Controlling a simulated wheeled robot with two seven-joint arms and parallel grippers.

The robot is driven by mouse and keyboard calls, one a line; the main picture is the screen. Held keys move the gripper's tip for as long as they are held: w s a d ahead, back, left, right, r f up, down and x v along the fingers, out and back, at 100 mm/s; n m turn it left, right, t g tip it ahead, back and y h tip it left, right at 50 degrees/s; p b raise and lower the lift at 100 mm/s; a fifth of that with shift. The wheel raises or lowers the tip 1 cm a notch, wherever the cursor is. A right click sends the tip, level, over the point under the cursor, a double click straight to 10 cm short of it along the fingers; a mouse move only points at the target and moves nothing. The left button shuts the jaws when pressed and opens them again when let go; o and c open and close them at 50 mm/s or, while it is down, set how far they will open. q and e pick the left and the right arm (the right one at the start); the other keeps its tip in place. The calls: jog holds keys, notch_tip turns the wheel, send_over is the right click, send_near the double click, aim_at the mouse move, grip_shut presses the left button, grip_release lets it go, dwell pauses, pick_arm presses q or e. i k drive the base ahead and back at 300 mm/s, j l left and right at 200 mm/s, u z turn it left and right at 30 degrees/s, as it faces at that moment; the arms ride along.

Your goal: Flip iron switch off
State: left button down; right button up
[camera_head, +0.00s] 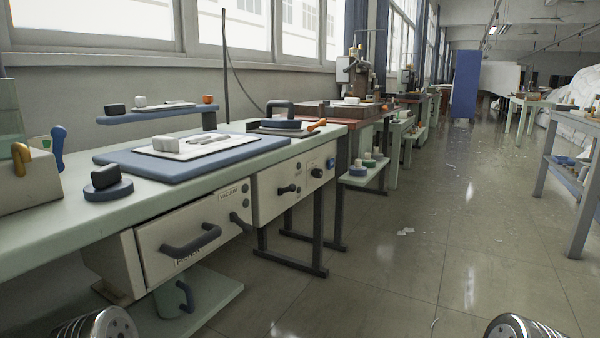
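A pale green work table (60,240) runs along the left. A dark object with an arched black handle, which looks like an iron (281,124), rests near its far right end. Under the tabletop are a cream drawer front (160,238) with a large dark handle and a cream control panel (268,203). The panel carries a dark lever (288,189) and a round dark knob (317,172). Another dark lever (240,222) sits at the drawer front's right end. The labels are too small to read surely, so I cannot tell which is the iron switch or its state. Neither gripper is visible; only rounded metal parts of mine show at the bottom edge.
A blue pad (125,160) with a white sheet lies on the tabletop. A lower shelf (215,292) and dark table legs (321,235) stand below. More benches line the window wall. The tiled floor to the right is mostly open, with a grey-blue table (570,170) at far right.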

aim_at(291, 188)
jog(key=i+l+z, duration=0.1)
jog(key=i+l, duration=0.2)
jog(key=l, duration=0.2)
jog(key=i+l, duration=0.35)
jog(key=k+l+z, duration=0.05)
jog(key=l, duration=0.1)
